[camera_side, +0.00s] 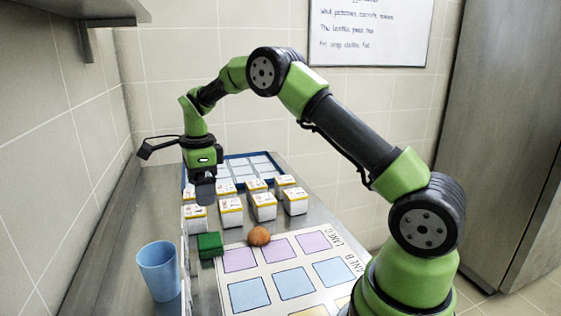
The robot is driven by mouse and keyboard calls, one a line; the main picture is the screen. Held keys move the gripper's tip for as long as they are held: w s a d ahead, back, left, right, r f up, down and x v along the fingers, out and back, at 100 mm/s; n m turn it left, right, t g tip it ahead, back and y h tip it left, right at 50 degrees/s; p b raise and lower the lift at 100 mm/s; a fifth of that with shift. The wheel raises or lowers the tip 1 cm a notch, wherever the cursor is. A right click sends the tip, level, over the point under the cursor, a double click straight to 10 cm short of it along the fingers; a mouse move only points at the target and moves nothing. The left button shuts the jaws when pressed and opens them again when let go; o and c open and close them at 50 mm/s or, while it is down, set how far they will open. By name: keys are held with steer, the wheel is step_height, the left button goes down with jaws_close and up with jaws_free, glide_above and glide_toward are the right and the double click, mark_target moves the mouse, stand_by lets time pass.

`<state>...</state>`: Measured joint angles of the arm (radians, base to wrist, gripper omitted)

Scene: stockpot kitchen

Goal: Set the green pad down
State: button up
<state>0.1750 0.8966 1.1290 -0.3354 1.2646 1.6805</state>
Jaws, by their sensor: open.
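The green pad (210,245) is a small green block on the steel counter, at the upper left corner of the printed mat (263,264).
A blue cup (159,271) stands left of the pad. A brown onion-like ball (259,236) sits at the mat's far edge. Several white boxes (263,207) stand behind, before a blue-rimmed tray (270,156). A thin pale upright strip (185,265) stands between cup and mat.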

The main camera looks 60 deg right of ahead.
steer(key=s+a+r+n+t, duration=0.1)
steer(key=s+a+r+n, duration=0.15)
steer(key=r, duration=0.25)
steer(key=s+a+r+n+t, duration=0.1)
steer(key=s+r+n, duration=0.25)
steer(key=r, duration=0.25)
steer(key=s+a+r+n+t+y, duration=0.1)
steer(key=s+a+r+n+t, duration=0.1)
steer(key=s+n, duration=0.5)
steer(key=s+a+r+n+t+y, duration=0.1)
steer(key=s+a+n, duration=0.3)
steer(key=s+n, duration=0.4)
steer(key=shift+s+r+t, duration=0.6)
steer(key=shift+s+t, duration=0.3)
steer(key=shift+s, duration=1.95)
steer(key=shift+a, duration=0.1)
